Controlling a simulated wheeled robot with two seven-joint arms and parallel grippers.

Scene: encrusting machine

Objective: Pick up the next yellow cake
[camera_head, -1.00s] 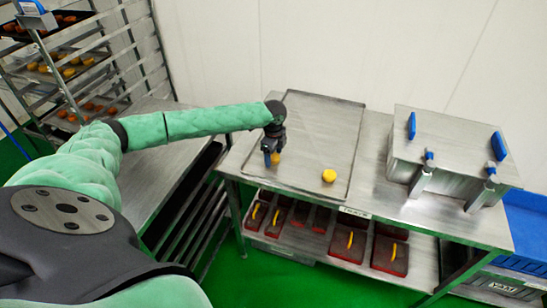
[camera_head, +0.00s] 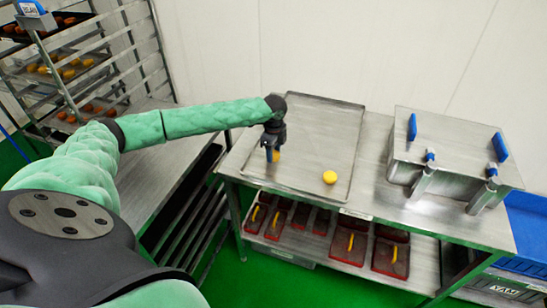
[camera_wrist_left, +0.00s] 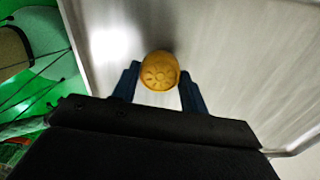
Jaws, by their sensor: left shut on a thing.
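A yellow cake (camera_wrist_left: 160,71) with a flower-like pattern on top sits between the blue fingers of my left gripper (camera_wrist_left: 158,90) in the left wrist view. In the head view my left gripper (camera_head: 272,153) points down over the left part of the metal tray (camera_head: 310,100), shut on that cake, which is mostly hidden behind the fingers. A second yellow cake (camera_head: 330,177) lies on the tray to the right, near its front edge, apart from the gripper. I cannot tell whether the held cake touches the tray. My right gripper is not in view.
A steel box with blue handles (camera_head: 450,150) stands on the table (camera_head: 385,212) right of the tray. Red-and-black boxes with yellow handles (camera_head: 390,257) lie on the lower shelf. A rack with trays of cakes (camera_head: 75,65) stands at the back left. The tray's middle is clear.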

